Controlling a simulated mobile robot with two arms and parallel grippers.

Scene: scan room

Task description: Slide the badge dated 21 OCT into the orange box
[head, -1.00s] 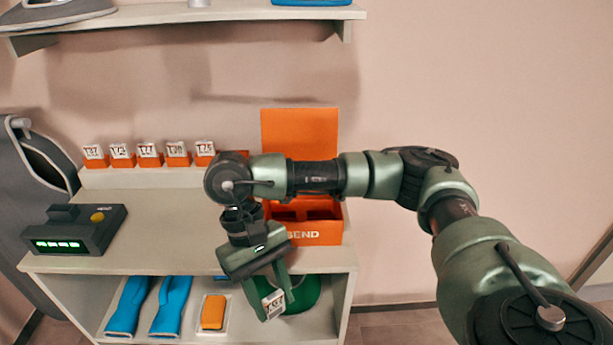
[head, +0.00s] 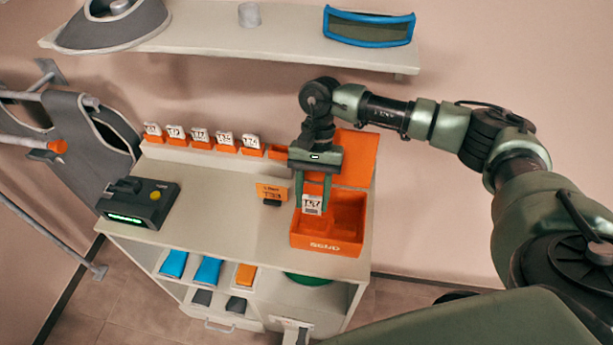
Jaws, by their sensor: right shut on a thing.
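The orange box (head: 330,245) stands on the right part of the counter, its lid (head: 362,158) up at the back and lettering on its front. Inside it are open compartments. My right gripper (head: 313,196) points down over the left part of the box, shut on a white badge (head: 312,205) that seems to read T57. The badge hangs upright at the left compartment; I cannot tell whether its lower edge is inside. No date can be read on it. My left gripper is not in view.
Several white badges (head: 200,137) stand in an orange-slotted rack along the back, with an empty slot at its right end. A small orange sign (head: 272,192) stands left of the box. A dark device (head: 138,202) with green lights sits at the left. A shelf (head: 290,45) overhangs the back.

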